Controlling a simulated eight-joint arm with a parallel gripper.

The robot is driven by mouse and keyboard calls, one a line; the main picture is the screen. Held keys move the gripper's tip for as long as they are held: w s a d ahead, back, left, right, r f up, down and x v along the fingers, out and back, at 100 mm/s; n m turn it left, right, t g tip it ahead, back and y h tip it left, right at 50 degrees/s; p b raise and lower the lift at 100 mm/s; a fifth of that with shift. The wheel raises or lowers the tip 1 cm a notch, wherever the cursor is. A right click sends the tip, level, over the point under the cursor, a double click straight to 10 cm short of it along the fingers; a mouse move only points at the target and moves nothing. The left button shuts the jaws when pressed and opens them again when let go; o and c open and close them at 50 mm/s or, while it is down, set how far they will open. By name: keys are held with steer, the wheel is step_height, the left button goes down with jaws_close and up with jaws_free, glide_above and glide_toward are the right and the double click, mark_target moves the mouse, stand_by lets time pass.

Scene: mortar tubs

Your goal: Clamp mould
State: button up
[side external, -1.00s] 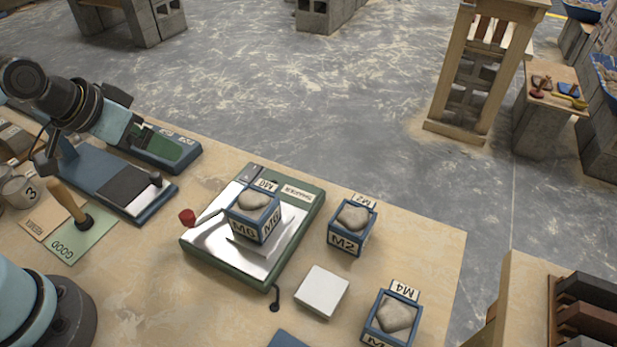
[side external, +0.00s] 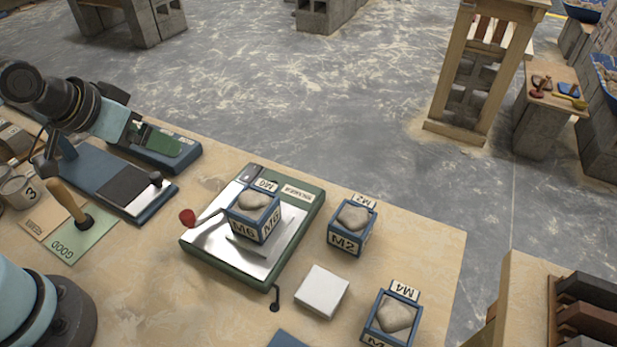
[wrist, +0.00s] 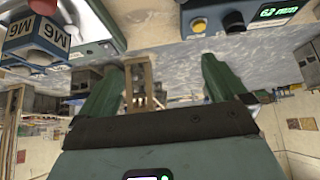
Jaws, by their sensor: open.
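The mould M6 (side external: 253,222), a blue-framed block with a grey filling, stands upright on the bright metal plate of the green-framed shaker (side external: 190,249). A lever with a red knob (side external: 187,217) sticks out to the left beside the mould. I cannot tell whether it presses on the mould. In the wrist view the mould M6 (wrist: 36,52) is at the upper left with the red knob (wrist: 44,5) near it. My gripper (wrist: 160,68) is open, its two green fingers apart with nothing between them. In the side view it is at the upper left, away from the mould, its fingertips hard to make out.
Moulds M2 (side external: 352,228) and M4 (side external: 393,318) and a white square block (side external: 322,291) stand right of the shaker. A wooden-handled stamp (side external: 72,205) is on the GOOD card (side external: 85,240) at left.

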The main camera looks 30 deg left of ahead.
steer(key=shift+d, duration=0.35)
steer(key=c, duration=0.4)
steer(key=d+n+g, duration=0.1)
steer(key=d, duration=0.2)
steer(key=s+d+n+g, duration=0.1)
steer(key=d+n, duration=0.1)
steer(key=d, duration=0.1)
steer(key=s+d+r+n+g, duration=0.1)
steer(key=d, duration=0.2)
steer(key=shift+s+n+g, duration=0.1)
steer(key=shift+n+g, duration=0.2)
steer(key=shift+n, duration=0.1)
jaws_close()
steer(key=s+d+r+n+g+y, duration=0.1)
steer(key=s+d+r+n+y, duration=0.1)
steer(key=s+d+n, duration=0.5)
steer(key=shift+s+d+r+n+g+y, duration=0.15)
steer(key=shift+d+r+n+g+y, duration=0.2)
steer(key=shift+d+y, duration=1.05)
steer(key=shift+d+h, duration=0.45)
steer(key=shift+h, duration=0.05)
